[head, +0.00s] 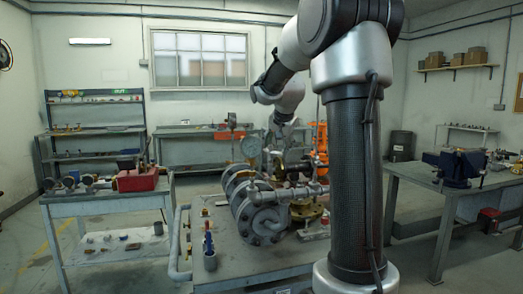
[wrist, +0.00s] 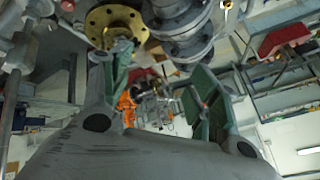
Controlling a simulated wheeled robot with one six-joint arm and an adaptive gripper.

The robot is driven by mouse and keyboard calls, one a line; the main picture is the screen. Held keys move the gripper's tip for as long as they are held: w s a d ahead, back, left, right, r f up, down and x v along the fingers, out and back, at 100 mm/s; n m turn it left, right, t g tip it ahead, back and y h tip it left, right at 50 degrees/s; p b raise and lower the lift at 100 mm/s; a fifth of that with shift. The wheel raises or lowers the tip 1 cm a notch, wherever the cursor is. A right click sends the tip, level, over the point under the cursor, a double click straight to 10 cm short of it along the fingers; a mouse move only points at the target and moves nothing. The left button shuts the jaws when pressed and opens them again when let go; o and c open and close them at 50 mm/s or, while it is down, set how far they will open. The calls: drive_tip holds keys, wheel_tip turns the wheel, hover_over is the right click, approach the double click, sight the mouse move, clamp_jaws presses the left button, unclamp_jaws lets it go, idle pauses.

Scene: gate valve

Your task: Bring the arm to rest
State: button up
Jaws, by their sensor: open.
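My arm rises at the right of centre in the head view and bends over to the left, its wrist hanging behind the valve assembly. My gripper (wrist: 163,78) is open in the wrist view, its two green-padded fingers apart with nothing between them. In the head view the gripper is small and partly lost among the fittings. The grey flanged valve assembly (head: 262,222) lies on the middle bench. Its flanges (wrist: 182,22) show at the top of the wrist view, beside a brass flange (wrist: 116,22). The left finger appears close to the brass flange; I cannot tell whether they touch.
A pressure gauge (head: 251,146) stands behind the valve. A small cup with tools (head: 210,258) stands on the bench's front left. A cart with a red box (head: 138,180) is at left. A bench with a blue vise (head: 456,166) is at right.

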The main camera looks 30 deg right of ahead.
drive_tip(key=s+f+n, duration=0.1)
drive_tip(key=s+f, duration=0.1)
drive_tip(key=s+a+f+n+g, duration=0.1)
drive_tip(key=s+f, duration=0.1)
drive_tip(key=s+a+f+n+g, duration=0.1)
drive_tip(key=s+f+n, duration=0.1)
drive_tip(key=shift+s+y, duration=0.1)
drive_tip(key=shift+y, duration=0.3)
drive_tip(key=s+a+f+n, duration=0.1)
drive_tip(key=s+a+n, duration=0.1)
drive_tip(key=s+a, duration=0.3)
drive_tip(key=s+a+f+n+y, duration=0.1)
drive_tip(key=s+a+n, duration=0.2)
drive_tip(key=s, duration=1)
drive_tip(key=s+a+f+n+y, duration=0.1)
drive_tip(key=s+a+n, duration=0.2)
drive_tip(key=s+a, duration=0.4)
drive_tip(key=shift+s+a+g, duration=0.3)
drive_tip(key=shift+s+g, duration=0.1)
drive_tip(key=shift+s, duration=0.55)
drive_tip(key=shift+r, duration=0.1)
